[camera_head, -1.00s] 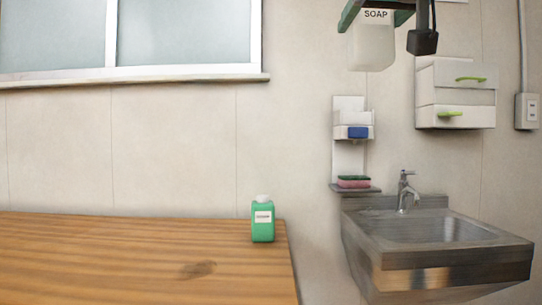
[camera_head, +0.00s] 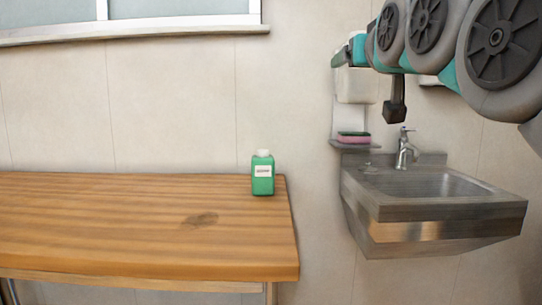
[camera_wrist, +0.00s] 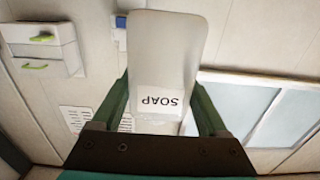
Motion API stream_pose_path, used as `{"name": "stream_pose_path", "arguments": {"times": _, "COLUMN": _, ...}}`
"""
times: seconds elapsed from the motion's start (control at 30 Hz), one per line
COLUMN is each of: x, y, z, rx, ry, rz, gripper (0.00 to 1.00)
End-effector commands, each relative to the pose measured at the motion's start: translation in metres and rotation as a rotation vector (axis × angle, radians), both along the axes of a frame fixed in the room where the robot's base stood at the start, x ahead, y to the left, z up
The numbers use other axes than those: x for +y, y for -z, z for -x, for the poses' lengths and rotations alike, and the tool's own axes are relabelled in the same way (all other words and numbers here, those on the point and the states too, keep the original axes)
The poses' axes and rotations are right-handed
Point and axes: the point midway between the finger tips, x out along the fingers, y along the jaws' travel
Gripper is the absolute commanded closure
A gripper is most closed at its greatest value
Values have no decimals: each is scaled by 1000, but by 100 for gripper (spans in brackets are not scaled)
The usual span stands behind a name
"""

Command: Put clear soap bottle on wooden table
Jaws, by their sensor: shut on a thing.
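The clear soap bottle (camera_wrist: 168,45) is a translucent, whitish block with a white SOAP label, upside down in the wrist view. My gripper (camera_wrist: 160,105) is shut on it, with one dark green finger against each side. In the head view the bottle (camera_head: 356,85) hangs in the air in front of the wall, above the sink and right of the table. My gripper (camera_head: 345,62) is partly hidden there by my arm. The wooden table (camera_head: 120,225) fills the lower left of the head view, and its top is mostly bare.
A green bottle with a white cap (camera_head: 262,175) stands near the table's back right corner. A steel sink (camera_head: 440,210) with a tap (camera_head: 403,150) is on the right. A wall shelf (camera_head: 355,146) holds a sponge (camera_head: 353,137). The table's middle and left are free.

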Motion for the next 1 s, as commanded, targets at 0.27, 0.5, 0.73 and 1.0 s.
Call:
{"name": "stream_pose_path", "arguments": {"times": 0.27, "x": 1, "y": 92, "z": -48, "rx": 11, "ry": -1, "rz": 0, "gripper": 77}}
{"name": "stream_pose_path", "arguments": {"times": 0.5, "x": 1, "y": 198, "z": -105, "rx": 16, "ry": -1, "rz": 1, "gripper": 77}}
{"name": "stream_pose_path", "arguments": {"times": 0.73, "x": 0, "y": 295, "z": -159, "rx": 10, "ry": -1, "rz": 0, "gripper": 77}}
{"name": "stream_pose_path", "arguments": {"times": 1.0, "x": 0, "y": 380, "z": -205, "rx": 10, "ry": -1, "rz": 0, "gripper": 77}}
